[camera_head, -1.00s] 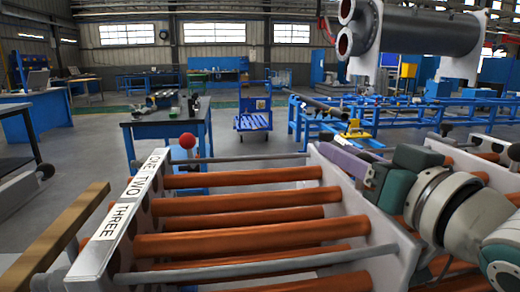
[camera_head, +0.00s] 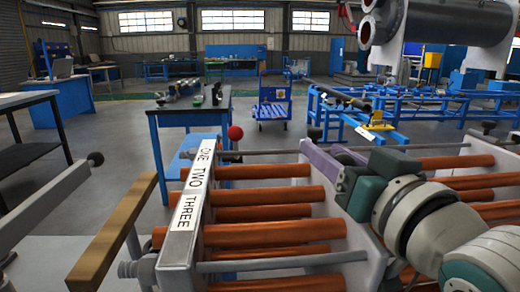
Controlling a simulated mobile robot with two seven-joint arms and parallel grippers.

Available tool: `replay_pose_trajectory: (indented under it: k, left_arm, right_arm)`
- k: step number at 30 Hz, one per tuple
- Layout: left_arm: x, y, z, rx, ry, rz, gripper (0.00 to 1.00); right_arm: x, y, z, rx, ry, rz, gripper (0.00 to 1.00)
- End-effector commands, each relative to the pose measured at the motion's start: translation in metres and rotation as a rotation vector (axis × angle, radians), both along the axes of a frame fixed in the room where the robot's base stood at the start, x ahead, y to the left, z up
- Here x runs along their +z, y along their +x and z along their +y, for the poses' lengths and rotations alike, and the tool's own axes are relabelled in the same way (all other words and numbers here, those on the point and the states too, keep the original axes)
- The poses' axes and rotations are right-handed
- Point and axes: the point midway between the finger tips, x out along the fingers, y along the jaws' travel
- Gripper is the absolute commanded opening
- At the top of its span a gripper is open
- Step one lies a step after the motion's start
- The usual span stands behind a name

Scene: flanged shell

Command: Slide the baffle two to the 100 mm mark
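A white plate with a purple top edge (camera_head: 323,160) stands upright across the orange tubes (camera_head: 268,232). No number or millimetre scale on it is readable, so I cannot tell if it is baffle two. A white end plate at its left carries the label strip ONE TWO THREE (camera_head: 193,195). My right gripper (camera_head: 350,186), with teal blocks, is at the purple-edged plate's right side and appears to touch it. The fingertips are largely hidden, so I cannot see whether they are shut. My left gripper is not in view.
A wooden beam (camera_head: 115,235) runs along the left of the frame. A grey rod (camera_head: 280,262) crosses the near side. A red ball (camera_head: 235,133) stands at the far left corner. A blue workbench (camera_head: 190,108) and blue cart (camera_head: 272,108) stand behind. A grey flanged shell (camera_head: 450,22) hangs at upper right.

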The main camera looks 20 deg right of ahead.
Motion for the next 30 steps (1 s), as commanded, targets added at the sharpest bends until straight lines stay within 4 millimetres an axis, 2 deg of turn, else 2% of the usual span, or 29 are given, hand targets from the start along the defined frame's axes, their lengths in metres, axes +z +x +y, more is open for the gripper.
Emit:
replay_pose_trajectory:
  k: [1, 5, 14, 17, 24, 30]
  left_arm:
    - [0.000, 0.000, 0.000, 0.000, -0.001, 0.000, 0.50]
    - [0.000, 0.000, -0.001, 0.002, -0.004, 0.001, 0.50]
    - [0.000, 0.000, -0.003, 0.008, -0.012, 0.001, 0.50]
    - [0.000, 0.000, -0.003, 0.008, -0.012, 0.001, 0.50]
    - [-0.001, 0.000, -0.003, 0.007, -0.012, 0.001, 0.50]
    - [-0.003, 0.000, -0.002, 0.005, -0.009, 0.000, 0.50]
  right_arm:
    - [0.000, 0.000, 0.000, 0.000, 0.000, 0.000, 0.55]
    - [0.000, 0.000, 0.000, 0.000, -0.001, 0.000, 0.69]
    - [0.000, -0.003, 0.000, 0.000, -0.001, 0.001, 0.69]
    - [-0.001, -0.013, 0.000, -0.001, 0.000, 0.002, 0.69]
    - [-0.002, -0.057, 0.002, -0.001, 0.001, 0.005, 0.69]
    - [-0.001, -0.086, 0.003, -0.001, -0.001, 0.002, 0.69]
